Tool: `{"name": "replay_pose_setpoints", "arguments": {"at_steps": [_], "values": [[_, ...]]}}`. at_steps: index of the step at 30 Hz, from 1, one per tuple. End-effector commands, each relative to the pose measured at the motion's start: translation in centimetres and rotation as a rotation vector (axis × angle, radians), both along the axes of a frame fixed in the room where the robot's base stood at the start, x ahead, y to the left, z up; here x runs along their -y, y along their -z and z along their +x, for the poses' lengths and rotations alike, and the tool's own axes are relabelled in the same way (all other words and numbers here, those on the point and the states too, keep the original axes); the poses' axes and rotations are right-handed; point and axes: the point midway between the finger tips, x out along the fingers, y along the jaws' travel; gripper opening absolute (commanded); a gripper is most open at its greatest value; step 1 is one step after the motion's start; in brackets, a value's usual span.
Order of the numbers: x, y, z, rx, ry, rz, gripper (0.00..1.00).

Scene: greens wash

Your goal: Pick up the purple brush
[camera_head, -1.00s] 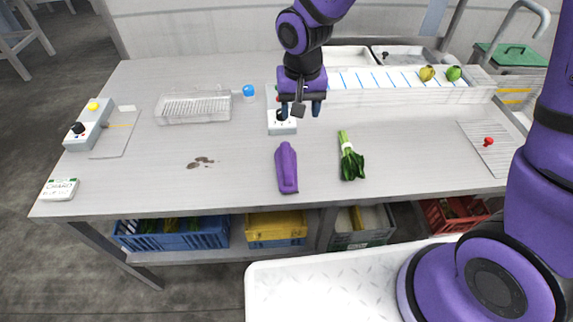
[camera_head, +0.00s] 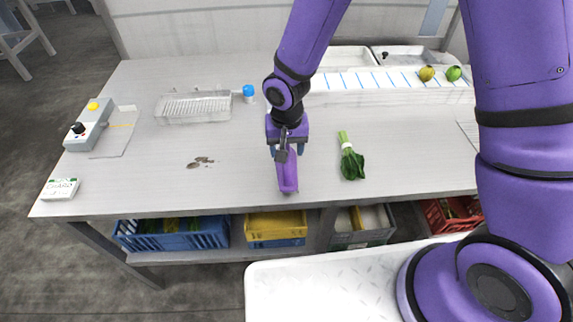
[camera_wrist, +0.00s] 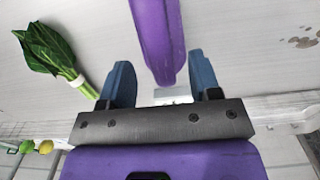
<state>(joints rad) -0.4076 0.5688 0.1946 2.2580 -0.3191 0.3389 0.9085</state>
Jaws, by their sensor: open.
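The purple brush (camera_head: 288,180) lies on the grey table near its front edge; its far part is hidden behind my gripper in the head view. It also shows in the wrist view (camera_wrist: 158,35), with its narrowing end pointing between the fingers. My gripper (camera_head: 286,152) is open above the brush's far end. In the wrist view the two blue fingertips (camera_wrist: 160,75) stand apart, one on each side of the brush's line. Nothing is held. I cannot tell the exact height of the fingers above the brush.
A bundle of leafy greens (camera_head: 350,160) lies right of the brush. A wire basket (camera_head: 194,108), a blue-capped jar (camera_head: 249,93) and a control box (camera_head: 88,125) stand to the left. Brown spots (camera_head: 200,162) mark the table. The table's middle left is mostly clear.

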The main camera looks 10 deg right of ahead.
Motion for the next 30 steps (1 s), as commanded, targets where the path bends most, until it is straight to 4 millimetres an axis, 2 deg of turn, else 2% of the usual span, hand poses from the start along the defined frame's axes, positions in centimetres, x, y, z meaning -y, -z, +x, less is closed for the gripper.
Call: {"name": "replay_pose_setpoints", "arguments": {"at_steps": [3,7,16,17,21,24,30], "values": [[-0.1,1.8,-0.3,-0.003,-0.002,-0.001,0.57],[0.0,3.0,-0.2,-0.002,0.0,-0.001,0.57],[0.0,3.3,-0.2,0.0,0.0,0.0,0.57],[0.0,3.3,-0.2,0.0,0.0,0.0,0.53],[0.0,3.3,-0.2,0.0,0.0,0.0,0.21],[0.0,3.3,-0.2,0.0,0.0,0.0,0.01],[-0.1,3.3,-0.2,0.0,0.0,0.0,0.0]]}}
